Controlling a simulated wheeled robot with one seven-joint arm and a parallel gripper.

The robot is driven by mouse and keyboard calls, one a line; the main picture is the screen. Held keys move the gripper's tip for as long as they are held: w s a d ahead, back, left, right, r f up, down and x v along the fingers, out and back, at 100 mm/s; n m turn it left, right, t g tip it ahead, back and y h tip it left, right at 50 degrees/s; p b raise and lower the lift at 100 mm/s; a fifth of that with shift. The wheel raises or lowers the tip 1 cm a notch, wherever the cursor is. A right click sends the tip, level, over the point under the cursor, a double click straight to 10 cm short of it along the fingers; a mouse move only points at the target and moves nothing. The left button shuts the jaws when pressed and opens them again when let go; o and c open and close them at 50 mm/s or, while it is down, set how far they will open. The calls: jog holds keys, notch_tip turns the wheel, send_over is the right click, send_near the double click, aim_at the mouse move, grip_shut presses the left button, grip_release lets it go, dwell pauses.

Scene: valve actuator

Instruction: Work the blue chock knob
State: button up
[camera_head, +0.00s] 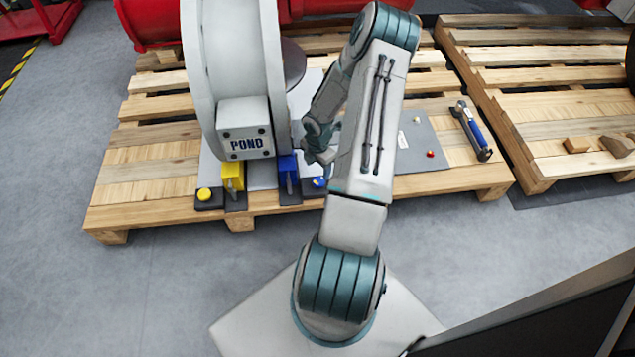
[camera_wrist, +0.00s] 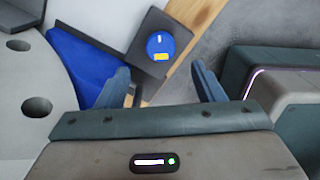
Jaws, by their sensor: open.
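The blue chock knob (camera_wrist: 158,45) is a round blue dial with a white mark and a yellow patch, set on a dark square block. In the head view the knob (camera_head: 319,182) shows at the pallet's front edge, right of the blue chock (camera_head: 289,172). My gripper (camera_wrist: 162,78) is open, its two blue-grey fingers spread apart. In the wrist view the knob lies beyond the fingertips, between their lines, and nothing is between the fingers. In the head view my gripper (camera_head: 321,158) is just above the knob, partly hidden by my arm.
A white POND housing (camera_head: 245,142) stands left of my gripper. A yellow chock (camera_head: 232,176) and yellow knob (camera_head: 204,194) sit further left on the wooden pallet (camera_head: 150,172). A grey plate (camera_head: 425,150) and a blue-handled tool (camera_head: 473,130) lie to the right. The floor in front is clear.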

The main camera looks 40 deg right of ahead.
aim_at(318, 181)
notch_tip(318, 181, down, 7)
jog(key=b, duration=0.2)
jog(key=shift+f+b, duration=0.15)
jog(key=shift+b, duration=0.15)
jog(key=c, duration=1)
